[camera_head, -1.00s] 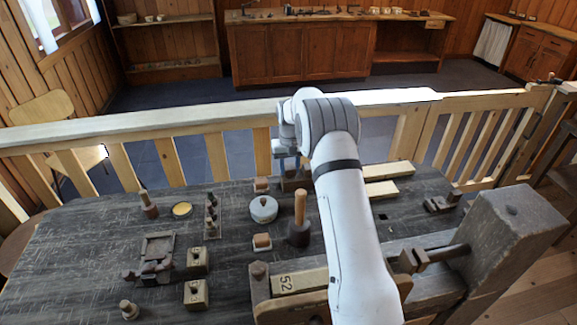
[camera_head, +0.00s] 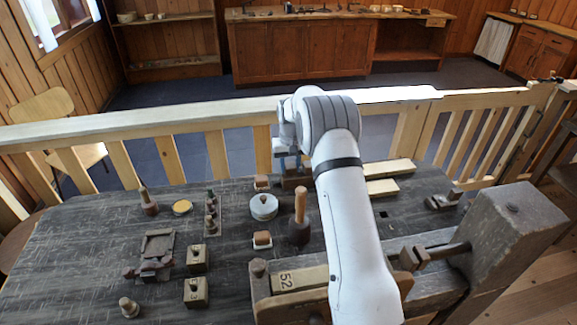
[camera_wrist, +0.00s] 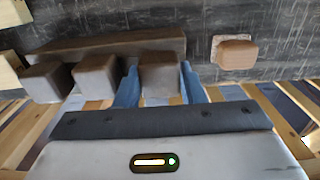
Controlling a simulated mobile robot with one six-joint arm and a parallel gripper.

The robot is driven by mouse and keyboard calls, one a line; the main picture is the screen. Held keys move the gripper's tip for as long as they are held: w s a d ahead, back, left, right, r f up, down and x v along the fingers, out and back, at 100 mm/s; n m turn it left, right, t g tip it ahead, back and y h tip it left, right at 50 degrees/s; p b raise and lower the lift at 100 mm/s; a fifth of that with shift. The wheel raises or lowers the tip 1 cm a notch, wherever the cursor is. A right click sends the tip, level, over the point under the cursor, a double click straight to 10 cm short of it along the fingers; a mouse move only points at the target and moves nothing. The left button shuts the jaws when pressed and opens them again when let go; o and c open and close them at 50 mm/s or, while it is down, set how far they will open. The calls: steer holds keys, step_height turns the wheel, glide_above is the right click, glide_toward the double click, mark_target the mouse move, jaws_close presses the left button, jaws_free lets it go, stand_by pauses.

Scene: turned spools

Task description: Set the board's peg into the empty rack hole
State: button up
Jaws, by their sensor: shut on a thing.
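In the wrist view my gripper (camera_wrist: 158,82) has its two blue fingers on either side of a brown square-topped peg (camera_wrist: 160,72) and is shut on it. This peg is beside a long dark wooden bar (camera_wrist: 120,45). Two similar blocks, a middle one (camera_wrist: 97,72) and an end one (camera_wrist: 45,82), stand in the same row. I cannot tell whether the held peg is seated in a hole or just above one. In the head view the dark bar (camera_head: 293,183) is partly hidden by my arm, and the fingertips are unclear. No empty hole shows clearly.
A small brown block on a pale base (camera_wrist: 235,52) is close beside the bar. A round tin (camera_head: 264,207), a mallet (camera_head: 299,228) and a narrow strip with knobs (camera_head: 211,215) stand on the bench. Pale planks (camera_head: 388,170) lie right. A railing (camera_head: 190,125) runs behind.

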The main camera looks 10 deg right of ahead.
steer(key=o, duration=1.4)
steer(key=shift+o, duration=0.2)
steer(key=shift+r+p, duration=2.2)
steer(key=shift+r, duration=1.85)
